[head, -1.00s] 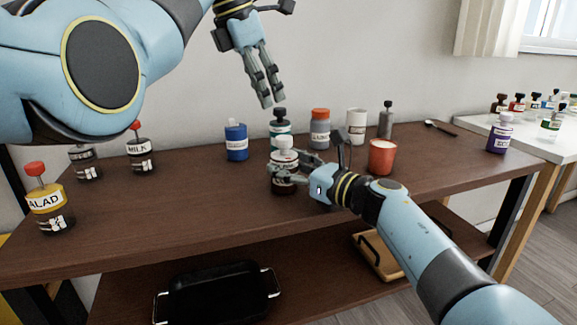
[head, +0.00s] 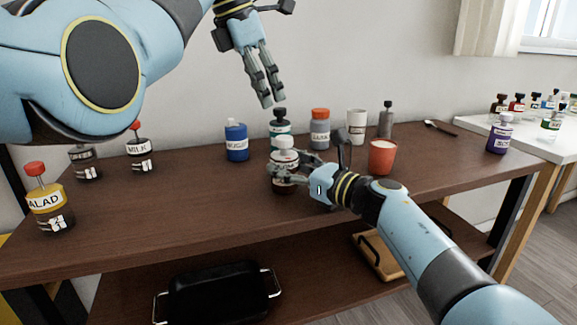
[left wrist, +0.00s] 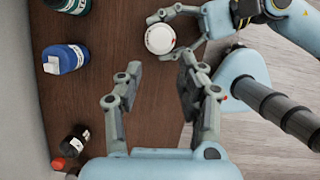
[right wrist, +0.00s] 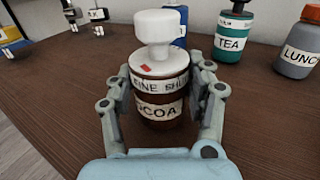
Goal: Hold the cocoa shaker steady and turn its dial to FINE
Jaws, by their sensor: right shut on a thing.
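The cocoa shaker (head: 285,158) stands upright near the middle of the brown table. In the right wrist view the brown shaker (right wrist: 160,108) has a COCOA label, a ring with FINE and SHUT partly legible, and a white knobbed dial (right wrist: 160,40). A red mark on the dial shows roughly above FINE; exact alignment is unclear. My right gripper (head: 284,177) is shut on the shaker's body, one finger each side. My left gripper (head: 270,103) is open and empty, high above and behind the shaker. Its wrist view shows the white dial (left wrist: 160,38) beyond its parted fingers.
A blue bottle (head: 236,142), a teal TEA bottle (head: 281,126) and a grey bottle (head: 320,128) stand behind. A red cup (head: 382,157) is close to my right wrist. Several jars stand at left. The table's front is clear.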

